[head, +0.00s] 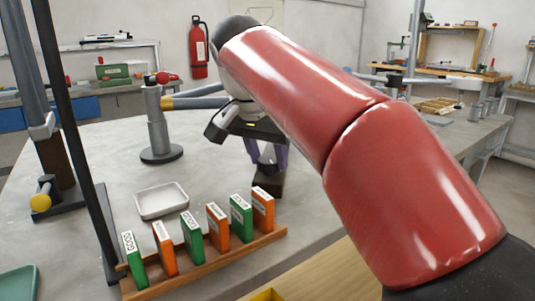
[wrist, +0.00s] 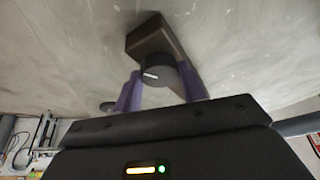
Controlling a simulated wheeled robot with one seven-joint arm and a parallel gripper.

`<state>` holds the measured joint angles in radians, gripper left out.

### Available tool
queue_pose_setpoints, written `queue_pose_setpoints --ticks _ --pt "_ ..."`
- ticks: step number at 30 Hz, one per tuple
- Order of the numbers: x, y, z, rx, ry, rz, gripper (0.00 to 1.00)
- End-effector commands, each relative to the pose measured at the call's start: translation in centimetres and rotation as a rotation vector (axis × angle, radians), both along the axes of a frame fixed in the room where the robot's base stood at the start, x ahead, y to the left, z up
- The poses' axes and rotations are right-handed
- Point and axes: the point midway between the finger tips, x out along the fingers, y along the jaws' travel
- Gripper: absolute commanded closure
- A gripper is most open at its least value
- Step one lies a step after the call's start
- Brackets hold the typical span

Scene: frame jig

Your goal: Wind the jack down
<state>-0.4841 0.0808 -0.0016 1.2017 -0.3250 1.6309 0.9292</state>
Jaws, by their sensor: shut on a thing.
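My gripper (head: 267,165) has purple fingers and points down at the middle of the grey bench, below my red arm. In the wrist view its fingers (wrist: 160,88) sit on either side of a round black knob (wrist: 153,74) with a white mark. The gripper is shut on this knob. The knob stands on a dark brown block (wrist: 150,38), which shows in the head view (head: 268,183) under the fingers. No other jack can be told for sure. A dark frame (head: 60,160) with a yellow-ended handle (head: 41,202) stands at the left.
A wooden rack (head: 205,265) holds several green and orange upright cards in front. A shallow metal tray (head: 162,200) lies behind it. A grey post on a round base (head: 159,130) stands behind my gripper's left side. The bench between them is clear.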

Motion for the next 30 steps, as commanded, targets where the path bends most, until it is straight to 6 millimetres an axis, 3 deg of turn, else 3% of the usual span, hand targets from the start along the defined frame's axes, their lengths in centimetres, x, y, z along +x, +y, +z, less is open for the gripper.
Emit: queue_pose_setpoints --ticks 10,21,22,27,30 --pt "-0.06 -0.28 0.14 0.000 0.001 0.283 0.82" --pt "-0.06 -0.21 0.02 -0.002 0.000 0.330 0.82" --pt "-0.06 -0.21 0.02 -0.002 0.000 0.330 0.58" --pt "-0.06 -0.20 0.02 -0.001 0.000 0.329 0.37" --pt "-0.06 -0.20 0.02 -0.001 0.000 0.329 0.37"
